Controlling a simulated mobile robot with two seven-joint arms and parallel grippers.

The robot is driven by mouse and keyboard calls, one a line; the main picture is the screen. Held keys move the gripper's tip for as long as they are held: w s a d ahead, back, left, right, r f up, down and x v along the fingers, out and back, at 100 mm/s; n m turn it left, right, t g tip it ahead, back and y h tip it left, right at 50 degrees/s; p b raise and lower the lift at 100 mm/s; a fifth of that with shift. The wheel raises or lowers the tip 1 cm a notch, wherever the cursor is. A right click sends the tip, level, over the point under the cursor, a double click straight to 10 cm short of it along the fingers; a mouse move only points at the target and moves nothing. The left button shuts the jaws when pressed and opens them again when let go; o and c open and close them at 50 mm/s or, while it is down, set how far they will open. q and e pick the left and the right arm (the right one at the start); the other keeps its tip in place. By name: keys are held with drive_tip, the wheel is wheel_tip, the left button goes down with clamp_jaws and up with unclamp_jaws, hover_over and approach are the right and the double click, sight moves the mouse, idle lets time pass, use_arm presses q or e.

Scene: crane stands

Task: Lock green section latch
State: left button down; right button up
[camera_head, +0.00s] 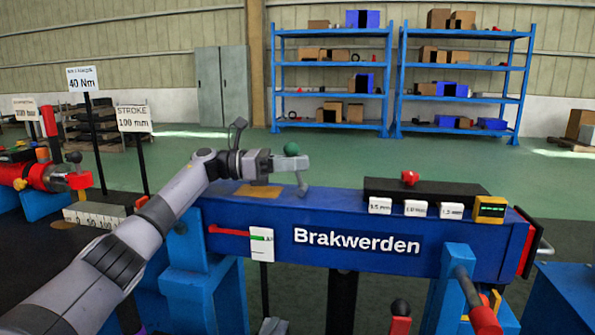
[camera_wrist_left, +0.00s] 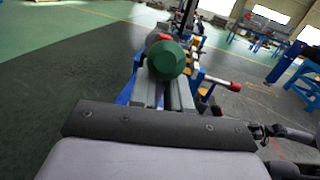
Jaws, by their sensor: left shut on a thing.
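The green knob (camera_head: 291,149) of the green section latch shows at the end of my left gripper in the head view, above the left part of the blue Brakwerden beam (camera_head: 260,212). A thin grey stem (camera_head: 302,182) runs down beside it to the beam top. In the left wrist view the green knob (camera_wrist_left: 167,60) sits at the fingertips. My left gripper (camera_head: 289,161) is shut on the knob; its fingers partly hide the latch. I cannot tell the latch's exact angle. My right gripper is not in view.
A black block with a red knob (camera_head: 409,178) and white size labels stands on the beam to the right. A yellow box with a display (camera_head: 489,209) is beside it. Sign posts (camera_head: 135,118) and a red clamp stand at left. Blue shelves (camera_head: 331,80) stand far behind.

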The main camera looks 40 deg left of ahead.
use_arm(q)
drive_tip(key=shift+r, duration=0.1)
idle(0.3)
drive_tip(key=c, duration=1.2)
unclamp_jaws()
drive_tip(key=shift+a, duration=0.1)
drive_tip(key=shift+s, duration=0.1)
drive_tip(key=v, duration=0.6)
drive_tip(key=shift+s+a, duration=0.3)
drive_tip(key=shift+a, duration=0.15)
